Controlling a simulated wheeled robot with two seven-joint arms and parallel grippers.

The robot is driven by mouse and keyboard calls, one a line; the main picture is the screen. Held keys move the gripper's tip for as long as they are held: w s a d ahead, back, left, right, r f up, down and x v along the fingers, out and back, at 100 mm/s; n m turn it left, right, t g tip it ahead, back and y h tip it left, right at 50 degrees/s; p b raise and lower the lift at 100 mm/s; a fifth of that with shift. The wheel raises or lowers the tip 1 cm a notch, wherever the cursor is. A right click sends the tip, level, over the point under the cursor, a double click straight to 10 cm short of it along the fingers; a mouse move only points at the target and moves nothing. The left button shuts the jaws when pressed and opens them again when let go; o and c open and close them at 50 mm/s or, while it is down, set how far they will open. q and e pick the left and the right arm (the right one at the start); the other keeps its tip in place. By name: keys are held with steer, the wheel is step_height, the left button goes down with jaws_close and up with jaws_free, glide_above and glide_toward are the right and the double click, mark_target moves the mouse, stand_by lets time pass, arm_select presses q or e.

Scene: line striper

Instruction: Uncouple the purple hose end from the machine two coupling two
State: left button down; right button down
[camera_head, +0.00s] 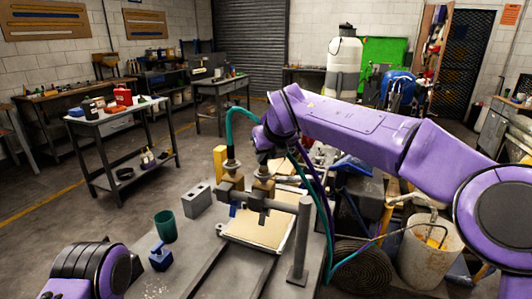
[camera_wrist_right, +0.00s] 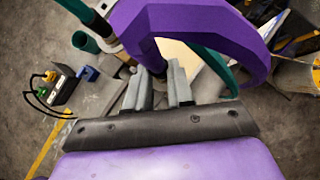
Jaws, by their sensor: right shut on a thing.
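The machine's couplings stand side by side on a grey bracket, with tan blocks (camera_head: 262,190) under them. A teal hose (camera_head: 240,114) runs into the left coupling (camera_head: 232,166). My right gripper (camera_head: 264,148) is over the right coupling, mostly hidden by my own arm. In the right wrist view its fingers (camera_wrist_right: 163,82) are closed around a dark piece below the purple hose (camera_wrist_right: 205,18), which arcs close to the camera. The purple hose also hangs right of the bracket in the head view (camera_head: 317,182). Whether the hose end still sits in the coupling is hidden. My left gripper is out of frame.
A grey post (camera_head: 302,240) rises right of the couplings. A green cup (camera_head: 165,226), a blue tool (camera_head: 160,257) and a grey block (camera_head: 197,199) stand on the bench to the left. A coiled dark hose (camera_head: 360,262) and a bucket (camera_head: 430,250) are at right.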

steer(key=shift+r, duration=0.45)
steer(key=shift+s+r+p, duration=0.1)
steer(key=shift+r+p, duration=0.1)
steer(key=shift+p, duration=0.2)
steer(key=shift+r, duration=0.15)
step_height(320, 180, up, 4)
steer(key=p, duration=0.4)
steer(key=shift+f, duration=0.2)
